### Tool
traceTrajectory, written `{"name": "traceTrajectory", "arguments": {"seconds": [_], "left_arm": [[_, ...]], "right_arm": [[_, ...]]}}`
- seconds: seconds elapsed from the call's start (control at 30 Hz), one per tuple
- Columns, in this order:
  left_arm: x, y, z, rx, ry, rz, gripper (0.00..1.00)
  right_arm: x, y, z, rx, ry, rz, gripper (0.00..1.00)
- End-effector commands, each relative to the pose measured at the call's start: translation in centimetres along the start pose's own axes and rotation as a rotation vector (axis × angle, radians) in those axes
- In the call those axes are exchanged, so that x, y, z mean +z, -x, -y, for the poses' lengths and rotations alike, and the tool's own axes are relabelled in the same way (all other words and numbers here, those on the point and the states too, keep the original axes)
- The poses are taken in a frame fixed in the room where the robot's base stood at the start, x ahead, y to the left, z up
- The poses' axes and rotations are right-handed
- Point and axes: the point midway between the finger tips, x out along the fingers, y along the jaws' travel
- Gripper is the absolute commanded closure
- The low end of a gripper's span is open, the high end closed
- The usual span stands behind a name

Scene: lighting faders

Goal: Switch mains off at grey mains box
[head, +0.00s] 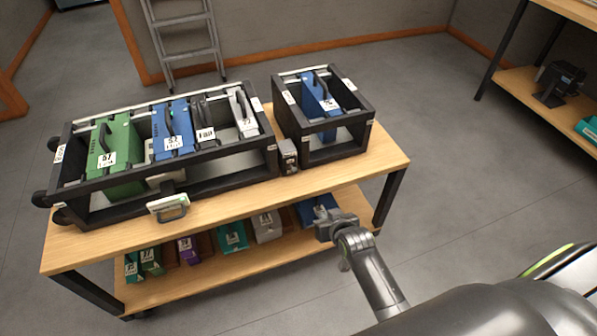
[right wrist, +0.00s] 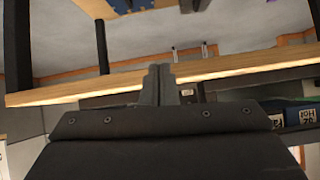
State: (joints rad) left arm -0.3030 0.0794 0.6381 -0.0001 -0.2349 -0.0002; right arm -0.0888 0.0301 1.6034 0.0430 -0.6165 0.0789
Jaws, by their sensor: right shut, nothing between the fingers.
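The small grey mains box (head: 288,156) sits on the tabletop's front part, between the large rack and the small rack. Its switch is too small to read. My right gripper (head: 324,229) is in front of the table's front edge, below and to the right of the mains box, apart from it. In the right wrist view its fingers (right wrist: 157,85) are together with nothing between them. The mains box cannot be made out in that view. My left gripper is not in view.
The large black rack (head: 225,181) holds green, blue, dark and light modules. The small rack (head: 337,154) holds a blue module (head: 320,97). Several modules lie on the lower shelf (head: 190,281). The wooden tabletop (head: 378,154) is clear at its right end. A ladder (head: 187,60) stands behind.

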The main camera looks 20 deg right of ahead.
Motion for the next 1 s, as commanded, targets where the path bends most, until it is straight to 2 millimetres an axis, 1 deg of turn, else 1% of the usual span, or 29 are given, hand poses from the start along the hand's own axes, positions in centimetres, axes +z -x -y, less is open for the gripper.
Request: {"name": "traceTrajectory", "arguments": {"seconds": [0.03,0.07,0.1,0.2,0.3,0.4,0.5,0.63,0.87,1.0], "left_arm": [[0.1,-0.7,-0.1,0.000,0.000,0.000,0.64],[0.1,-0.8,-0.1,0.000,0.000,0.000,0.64],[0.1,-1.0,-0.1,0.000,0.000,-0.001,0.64],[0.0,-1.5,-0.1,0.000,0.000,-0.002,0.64],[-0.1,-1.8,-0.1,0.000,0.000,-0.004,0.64],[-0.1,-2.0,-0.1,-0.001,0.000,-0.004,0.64],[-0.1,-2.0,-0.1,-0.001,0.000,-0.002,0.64],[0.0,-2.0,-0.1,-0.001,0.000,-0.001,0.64],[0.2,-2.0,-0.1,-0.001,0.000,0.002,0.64],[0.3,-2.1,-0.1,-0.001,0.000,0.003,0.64]], "right_arm": [[-2.5,0.4,0.7,-0.013,-0.006,-0.051,1.00],[-3.9,0.8,1.0,-0.020,-0.009,-0.077,1.00],[-5.7,1.4,1.5,-0.028,-0.013,-0.110,1.00],[-9.4,3.0,2.4,-0.048,-0.024,-0.183,1.00],[-12.1,4.6,3.1,-0.064,-0.030,-0.239,1.00],[-13.9,5.7,3.5,-0.075,-0.034,-0.275,1.00],[-14.7,6.4,3.7,-0.080,-0.036,-0.294,1.00],[-15.1,6.6,3.8,-0.082,-0.037,-0.300,1.00],[-15.0,6.6,3.8,-0.082,-0.037,-0.299,1.00],[-15.2,6.1,3.8,-0.082,-0.036,-0.300,1.00]]}}
